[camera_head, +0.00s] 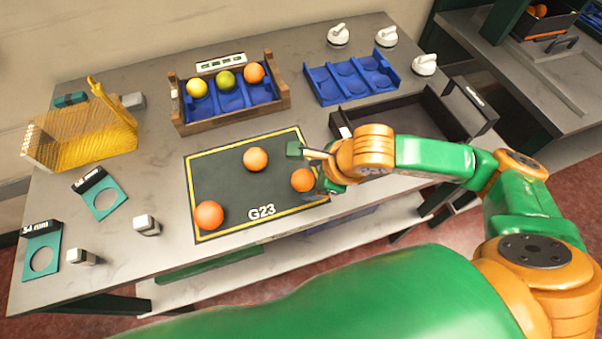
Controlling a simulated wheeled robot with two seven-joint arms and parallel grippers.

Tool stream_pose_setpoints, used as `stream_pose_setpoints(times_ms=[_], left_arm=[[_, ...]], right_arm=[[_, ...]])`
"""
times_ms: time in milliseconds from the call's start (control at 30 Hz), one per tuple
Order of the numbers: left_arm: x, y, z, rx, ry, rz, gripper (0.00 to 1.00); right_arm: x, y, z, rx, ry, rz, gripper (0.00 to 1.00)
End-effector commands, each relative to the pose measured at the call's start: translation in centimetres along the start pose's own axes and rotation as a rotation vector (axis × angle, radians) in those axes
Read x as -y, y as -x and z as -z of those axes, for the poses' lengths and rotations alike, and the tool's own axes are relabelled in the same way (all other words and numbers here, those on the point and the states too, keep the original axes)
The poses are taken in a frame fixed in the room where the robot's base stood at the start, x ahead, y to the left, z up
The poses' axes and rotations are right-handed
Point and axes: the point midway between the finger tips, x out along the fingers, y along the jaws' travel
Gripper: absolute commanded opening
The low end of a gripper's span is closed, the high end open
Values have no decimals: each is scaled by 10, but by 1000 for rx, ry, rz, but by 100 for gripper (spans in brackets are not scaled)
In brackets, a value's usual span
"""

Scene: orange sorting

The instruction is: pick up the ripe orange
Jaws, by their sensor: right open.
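Three oranges lie on the dark mat (228,178) with the yellow border and the label G23. One orange (255,159) is near its middle, one (209,215) is at its front left corner, and one (302,180) is toward its right side. My right gripper (309,168) is open over the right edge of the mat, close beside the right orange and partly overlapping it in view. I cannot tell whether it touches. A wooden crate (234,117) with blue cups behind the mat holds a yellow fruit (197,88), a green fruit (225,79) and an orange one (254,73).
A blue tray (321,95) with empty cups and a dark open box (404,105) stand at the back right. A yellow mesh basket (85,140), ring gauges (103,201) and small blocks (146,225) are at the left. White knobbed items (386,37) line the back.

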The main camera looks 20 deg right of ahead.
Motion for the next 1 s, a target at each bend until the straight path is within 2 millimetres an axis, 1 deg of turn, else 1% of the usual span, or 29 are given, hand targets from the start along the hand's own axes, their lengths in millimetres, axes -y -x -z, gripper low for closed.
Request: stream_pose_setpoints(times_ms=[33, 100, 167, 367, 467, 500, 567, 600, 633, 667, 867, 1000], left_arm=[[-1, 10, 0, 3, 0, -2, 50], [-3, 9, -1, 4, 1, -4, 50], [-3, 10, -1, 4, 0, -4, 50], [-2, 8, 1, 0, 0, -3, 50], [-1, 8, 2, -1, -1, -2, 50], [-1, 8, 2, -1, -1, -2, 50], [-1, 8, 2, -1, -1, -2, 50], [-1, 8, 2, -1, -1, -2, 50], [-1, 8, 2, -1, -1, -2, 50], [-1, 8, 2, -2, -1, -2, 50], [-1, 8, 2, -2, -1, -1, 50], [0, 11, 2, -3, -1, -1, 50]], right_arm=[[1, -4, -3, -3, -1, -4, 78], [0, -17, -2, 0, -2, -3, 78], [0, -23, -2, 0, 0, -2, 78], [0, -26, -1, 2, 2, -1, 78], [0, -26, -1, 2, 1, -1, 54], [0, -26, -1, 2, 1, -1, 43], [0, -26, -2, 2, 1, -2, 27], [0, -26, -2, 2, 1, -2, 16], [0, -26, -2, 2, 1, -2, 8], [0, -25, -2, 3, 1, -1, 5], [1, -25, -2, 3, 1, -1, 5], [6, -21, -4, 2, -1, 0, 5]])
